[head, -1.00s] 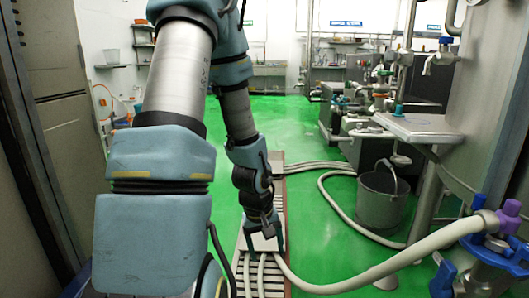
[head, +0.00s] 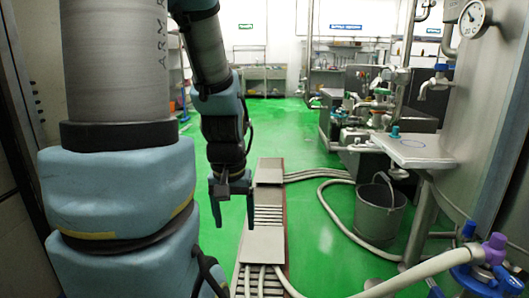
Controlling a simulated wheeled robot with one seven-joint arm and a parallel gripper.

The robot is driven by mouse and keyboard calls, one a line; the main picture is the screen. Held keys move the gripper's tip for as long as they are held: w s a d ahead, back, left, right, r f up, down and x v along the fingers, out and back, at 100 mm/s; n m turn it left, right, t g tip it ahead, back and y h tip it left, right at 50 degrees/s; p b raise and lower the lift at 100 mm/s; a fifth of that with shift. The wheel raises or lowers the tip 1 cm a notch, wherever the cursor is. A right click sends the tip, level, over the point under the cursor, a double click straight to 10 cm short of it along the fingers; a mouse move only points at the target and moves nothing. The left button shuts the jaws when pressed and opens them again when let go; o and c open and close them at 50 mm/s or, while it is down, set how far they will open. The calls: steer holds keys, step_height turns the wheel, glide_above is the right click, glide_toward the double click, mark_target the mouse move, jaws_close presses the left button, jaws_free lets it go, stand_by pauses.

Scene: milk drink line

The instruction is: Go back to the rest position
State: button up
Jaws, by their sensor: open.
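My gripper (head: 233,205) hangs from my raised arm near the middle of the head view. Its two fingers point down and stand apart, with nothing between them. It is in front of and left of a slatted floor rack (head: 266,215) that carries several pale hoses. A flat plate (head: 263,246) lies across the rack below and right of the fingers, apart from them.
A grey metal bucket (head: 380,212) stands on the green floor (head: 322,232) at right. A hose (head: 425,271) runs to a valve with blue and purple parts (head: 489,255). A steel side table (head: 414,151) and large steel vessel (head: 495,110) stand at right.

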step_height(320, 180, up, 20)
steer(key=p, duration=1.7)
steer(key=shift+p, duration=0.35)
